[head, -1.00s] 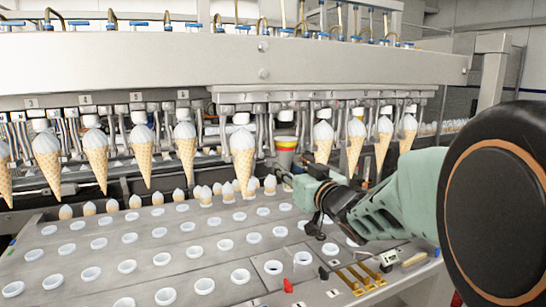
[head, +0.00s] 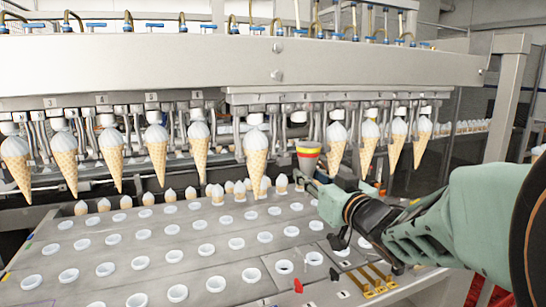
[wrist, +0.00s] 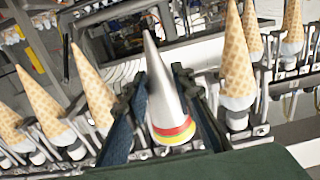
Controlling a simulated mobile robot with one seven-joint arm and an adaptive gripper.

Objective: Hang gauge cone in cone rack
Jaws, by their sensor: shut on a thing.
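The gauge cone (head: 308,158) is grey metal with yellow, red and green bands at its wide end. In the head view its wide end is up and its tip points down. The wrist view shows the whole gauge cone (wrist: 162,88) between the two dark fingers. My gripper (head: 306,178) is shut on it in the gap between two hanging waffle cones; it also shows in the wrist view (wrist: 160,90). I cannot tell which fixture is the cone rack. A small front plate with white-rimmed holes (head: 284,267) lies below my arm.
Waffle cones (head: 255,150) hang in a row from the machine's holders on both sides. The flat deck (head: 215,250) has rows of white rings, with some cones in the back rows. Brass parts (head: 372,285) and a red piece (head: 298,286) lie at the front right.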

